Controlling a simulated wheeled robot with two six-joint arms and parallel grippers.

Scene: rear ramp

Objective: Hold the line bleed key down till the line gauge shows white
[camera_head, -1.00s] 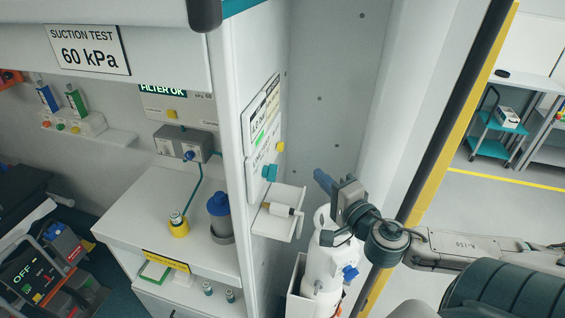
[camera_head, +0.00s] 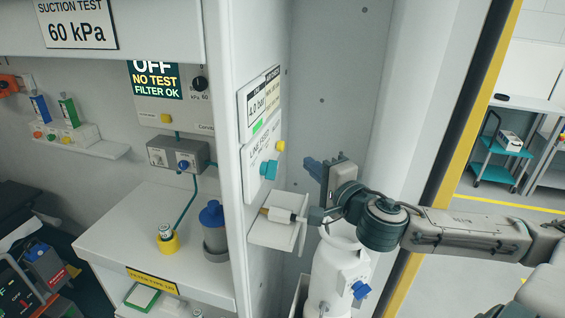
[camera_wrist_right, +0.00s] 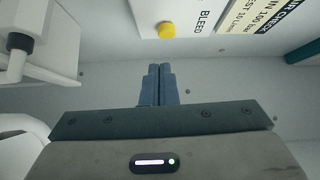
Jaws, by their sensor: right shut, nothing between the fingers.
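The line bleed key is a yellow round button (camera_head: 281,146) on the right side of the "LINE" panel in the head view. In the right wrist view the yellow key (camera_wrist_right: 166,30) sits beside the word "BLEED". The line gauge panel (camera_head: 258,105) above it reads about 4.0 bar and shows a green patch, not white. My right gripper (camera_head: 308,163) is shut and empty, with blue fingers pointing left towards the panel. In the wrist view its fingertips (camera_wrist_right: 160,68) are apart from the key. My left gripper is not in view.
A teal knob (camera_head: 268,170) sits on the panel's lower left. A small white shelf (camera_head: 272,234) with a roll-like item juts out just below. A white cylinder (camera_head: 340,275) stands under my right arm. The grey wall behind is bare.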

